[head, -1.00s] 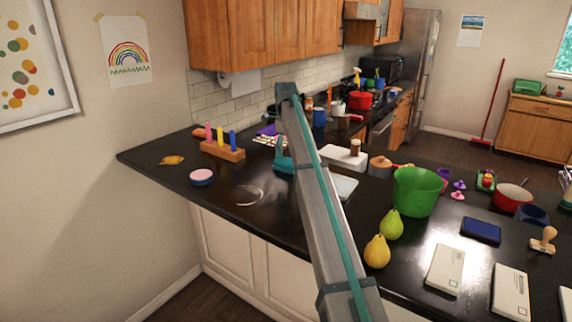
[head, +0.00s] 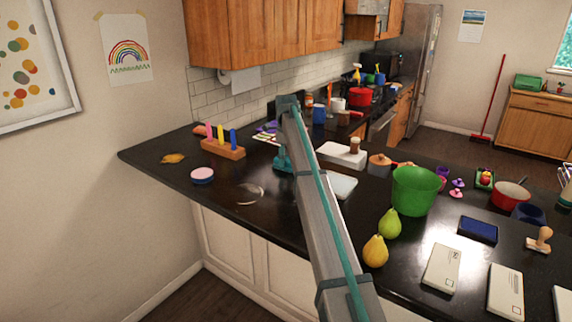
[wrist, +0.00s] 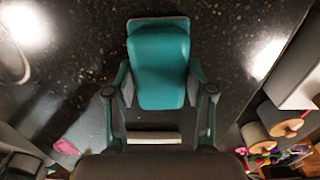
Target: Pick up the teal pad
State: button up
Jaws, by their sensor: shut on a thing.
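The teal pad (wrist: 160,62) is in the upper middle of the wrist view, over the dark speckled counter. My gripper (wrist: 160,88) has one finger on each side of it and is shut on it. Whether the pad touches the counter is hard to tell. In the head view my gripper (head: 283,161) is low over the counter beyond my long grey arm link. The pad cannot be told apart from my teal gripper parts there.
A clear round dish (head: 250,194) and a pink-topped round tub (head: 202,175) lie left of my arm. A peg board (head: 222,149) stands behind. A white box (head: 341,154), a green bucket (head: 415,190) and pears (head: 376,251) are to the right.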

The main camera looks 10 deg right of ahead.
jog(key=shift+r, duration=0.1)
jog(key=shift+r, duration=0.55)
jog(key=s+d+r+b, duration=0.1)
jog(key=s+r+b, duration=0.1)
jog(key=s+r, duration=0.9)
jog(key=shift+s+r+b, duration=0.4)
jog(key=shift+s, duration=1.1)
